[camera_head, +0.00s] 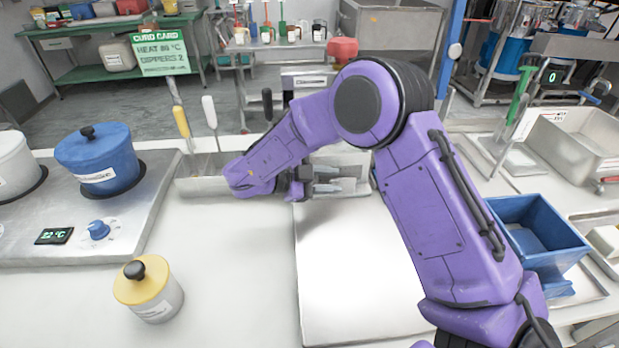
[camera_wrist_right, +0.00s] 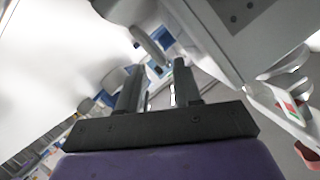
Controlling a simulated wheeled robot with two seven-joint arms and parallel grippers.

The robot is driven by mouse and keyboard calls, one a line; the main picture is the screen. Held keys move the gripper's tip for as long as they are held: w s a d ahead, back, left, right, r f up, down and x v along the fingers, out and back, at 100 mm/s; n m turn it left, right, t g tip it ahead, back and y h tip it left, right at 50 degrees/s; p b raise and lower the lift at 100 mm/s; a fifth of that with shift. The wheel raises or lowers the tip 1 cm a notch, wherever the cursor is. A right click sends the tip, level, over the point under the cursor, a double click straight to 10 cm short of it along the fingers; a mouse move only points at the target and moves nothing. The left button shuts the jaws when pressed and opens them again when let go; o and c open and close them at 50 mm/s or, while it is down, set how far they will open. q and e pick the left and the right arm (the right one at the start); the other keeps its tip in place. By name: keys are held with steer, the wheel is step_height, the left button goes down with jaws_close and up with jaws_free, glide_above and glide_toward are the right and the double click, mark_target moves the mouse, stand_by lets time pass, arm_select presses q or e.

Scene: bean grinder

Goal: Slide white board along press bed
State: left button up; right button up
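A large flat whitish panel (camera_head: 345,275) lies on the worktop in the middle of the head view, partly covered by my right arm. I cannot tell whether it is the white board or the press bed. My right gripper (camera_head: 325,183) is above its far edge, beside a low metal tray. In the right wrist view its two fingers (camera_wrist_right: 158,85) stand apart with a gap between them, and nothing is clearly gripped. Whether the fingertips touch anything cannot be told. My left gripper is not in view.
A yellow-lidded canister (camera_head: 150,296) stands at the front left. A blue pot (camera_head: 98,160) sits on the hotplate (camera_head: 140,205). A blue bin (camera_head: 540,235) stands right of my right arm. The worktop between canister and panel is clear.

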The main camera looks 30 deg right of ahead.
steer(key=shift+d+f, duration=0.4)
steer(key=shift+d, duration=0.45)
steer(key=shift+s, duration=0.15)
jaws_close()
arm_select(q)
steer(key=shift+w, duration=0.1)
